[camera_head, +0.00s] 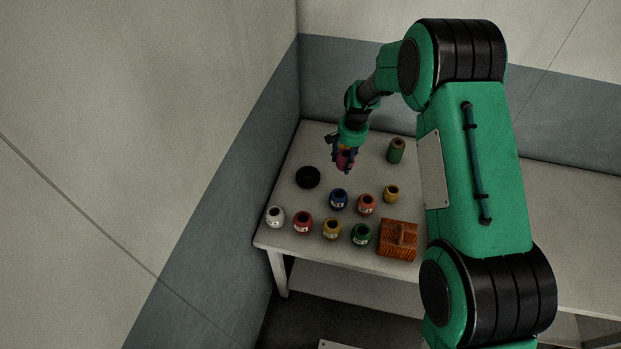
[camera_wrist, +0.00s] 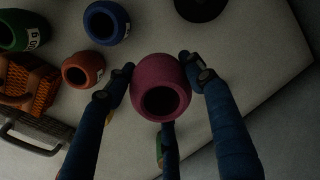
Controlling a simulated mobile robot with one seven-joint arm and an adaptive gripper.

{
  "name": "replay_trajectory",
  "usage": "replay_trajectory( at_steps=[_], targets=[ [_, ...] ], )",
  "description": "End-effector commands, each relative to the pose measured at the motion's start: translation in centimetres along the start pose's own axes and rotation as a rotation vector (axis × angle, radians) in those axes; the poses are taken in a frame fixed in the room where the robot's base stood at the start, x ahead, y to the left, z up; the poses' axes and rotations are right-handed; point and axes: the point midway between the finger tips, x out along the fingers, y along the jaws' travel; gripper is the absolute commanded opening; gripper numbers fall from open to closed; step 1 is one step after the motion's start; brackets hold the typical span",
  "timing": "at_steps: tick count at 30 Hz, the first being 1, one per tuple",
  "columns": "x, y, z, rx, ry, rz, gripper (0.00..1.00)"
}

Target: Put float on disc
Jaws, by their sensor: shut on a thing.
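My gripper (camera_head: 346,153) is shut on a magenta float (camera_wrist: 161,80), a barrel shape with a dark round opening. In the wrist view the fingers touch it from both sides, with a third finger below it. In the head view the magenta float (camera_head: 345,160) hangs low in my gripper, partly hidden by the fingers. It appears above the table, to the right of the black disc. The black disc (camera_head: 308,177) lies on the table's left part with nothing on it. Part of the disc (camera_wrist: 200,6) shows at the wrist view's top edge.
Several other floats stand on the pale table (camera_head: 290,200), among them a blue one (camera_head: 339,199), an orange one (camera_head: 366,204) and a white one (camera_head: 275,217).

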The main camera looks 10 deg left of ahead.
Motion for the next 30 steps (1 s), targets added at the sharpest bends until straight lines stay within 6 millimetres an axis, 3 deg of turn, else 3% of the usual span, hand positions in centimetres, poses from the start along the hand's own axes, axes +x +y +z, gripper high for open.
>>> replay_trajectory(
  at_steps=[6,15,21,30],
  targets=[
    [0.0,-4.9,2.1,0.009,0.002,-0.001,0.27],
    [-1.0,-9.5,4.7,0.027,0.001,0.0,0.27],
    [-1.4,-10.6,5.4,0.033,0.002,0.001,0.27],
    [-1.5,-10.7,5.4,0.034,0.002,0.001,0.27]
  ],
)
